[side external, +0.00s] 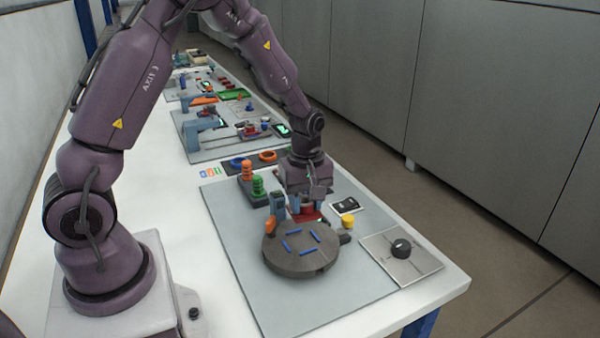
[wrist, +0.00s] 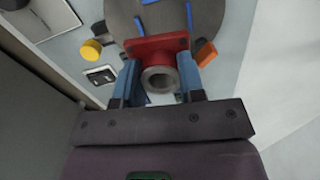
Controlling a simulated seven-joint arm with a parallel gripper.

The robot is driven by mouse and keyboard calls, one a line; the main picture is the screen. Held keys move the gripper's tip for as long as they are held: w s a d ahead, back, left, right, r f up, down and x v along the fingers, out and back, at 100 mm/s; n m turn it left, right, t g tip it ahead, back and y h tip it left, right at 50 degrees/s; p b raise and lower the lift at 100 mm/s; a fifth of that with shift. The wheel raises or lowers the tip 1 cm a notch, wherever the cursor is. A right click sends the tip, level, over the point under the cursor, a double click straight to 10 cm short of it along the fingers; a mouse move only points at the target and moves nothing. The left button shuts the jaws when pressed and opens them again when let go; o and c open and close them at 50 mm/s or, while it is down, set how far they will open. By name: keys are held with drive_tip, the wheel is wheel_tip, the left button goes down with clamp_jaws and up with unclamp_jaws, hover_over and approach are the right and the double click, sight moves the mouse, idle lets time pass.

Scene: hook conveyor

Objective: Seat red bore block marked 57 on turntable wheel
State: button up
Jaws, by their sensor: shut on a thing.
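My gripper (wrist: 159,75) is shut on the red bore block (wrist: 150,45), with one blue finger on each side of it. In the wrist view the block shows a red flange and a grey round bore facing the camera; I cannot read a number on it. The turntable wheel (side external: 290,258) is a dark grey disc with several blue strips on top. In the side view my gripper (side external: 305,207) holds the block (side external: 309,213) at the wheel's far edge. I cannot tell whether the block touches the wheel. The wheel also shows in the wrist view (wrist: 170,17), beyond the block.
An orange piece (side external: 270,228) and a yellow knob (side external: 347,221) flank the wheel. A rack with orange and green ring stacks (side external: 258,186) stands behind left. The grey board's front left (side external: 265,310) is clear.

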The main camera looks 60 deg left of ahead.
sight(302, 243)
drive_tip(key=shift+s+d+f+n, duration=0.1)
drive_tip(key=shift+s+f+n, duration=0.3)
drive_tip(key=shift+s, duration=0.1)
drive_tip(key=shift+f, duration=0.1)
drive_tip(key=shift+w+f, duration=0.1)
drive_tip(key=shift+f, duration=2.55)
drive_tip(key=shift+f, duration=0.65)
drive_tip(key=o, duration=1.6)
drive_tip(key=shift+r, duration=0.1)
drive_tip(key=shift+r, duration=3.4)
